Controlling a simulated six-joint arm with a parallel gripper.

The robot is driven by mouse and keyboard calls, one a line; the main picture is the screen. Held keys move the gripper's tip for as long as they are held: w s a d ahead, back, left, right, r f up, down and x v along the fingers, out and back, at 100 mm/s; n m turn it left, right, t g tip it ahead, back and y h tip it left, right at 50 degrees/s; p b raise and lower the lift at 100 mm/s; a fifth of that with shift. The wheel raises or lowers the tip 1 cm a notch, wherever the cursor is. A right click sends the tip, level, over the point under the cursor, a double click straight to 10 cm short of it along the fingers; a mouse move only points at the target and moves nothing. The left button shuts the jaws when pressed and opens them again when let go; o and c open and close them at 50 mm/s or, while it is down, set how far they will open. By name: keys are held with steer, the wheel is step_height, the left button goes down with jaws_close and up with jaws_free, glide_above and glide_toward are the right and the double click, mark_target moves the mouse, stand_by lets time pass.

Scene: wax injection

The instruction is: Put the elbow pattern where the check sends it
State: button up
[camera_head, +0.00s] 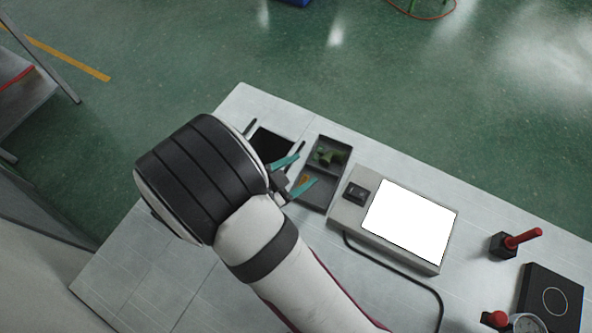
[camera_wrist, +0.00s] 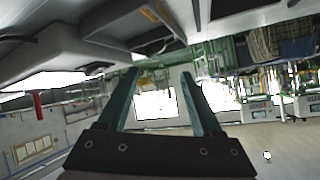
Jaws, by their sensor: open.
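The green elbow pattern (camera_head: 328,154) lies in the far compartment of a dark grey two-part tray (camera_head: 321,207) in the head view. My gripper (camera_head: 307,169) has two teal fingers, spread apart, at the tray's left side and over its near compartment as seen from above. The gripper is open, with nothing between the fingers. In the wrist view my gripper (camera_wrist: 158,74) also shows open and empty, facing out across the room. I cannot make out the elbow pattern there.
A light box with a bright white panel (camera_head: 410,222) stands right of the tray, its black cable (camera_head: 400,268) running in front. A black pad (camera_head: 269,146) lies left of the tray. A red-handled tool (camera_head: 516,241) and black box (camera_head: 552,298) stand far right.

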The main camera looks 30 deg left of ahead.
steer(key=w+d+r+g+y, duration=0.1)
steer(key=w+r+g+y, duration=0.1)
steer(key=r+g+y, duration=0.3)
steer(key=w+d+r+y, duration=0.1)
steer(key=w+r+y, duration=0.15)
steer(key=r, duration=0.45)
steer(key=s+d+r+g+h, duration=0.3)
steer(key=s+d+g, duration=0.3)
steer(key=s+d, duration=1.2)
steer(key=d, duration=0.3)
steer(key=shift+s+d+n+g, duration=0.2)
steer(key=shift+s+n+g, duration=0.1)
steer(key=shift+s, duration=0.05)
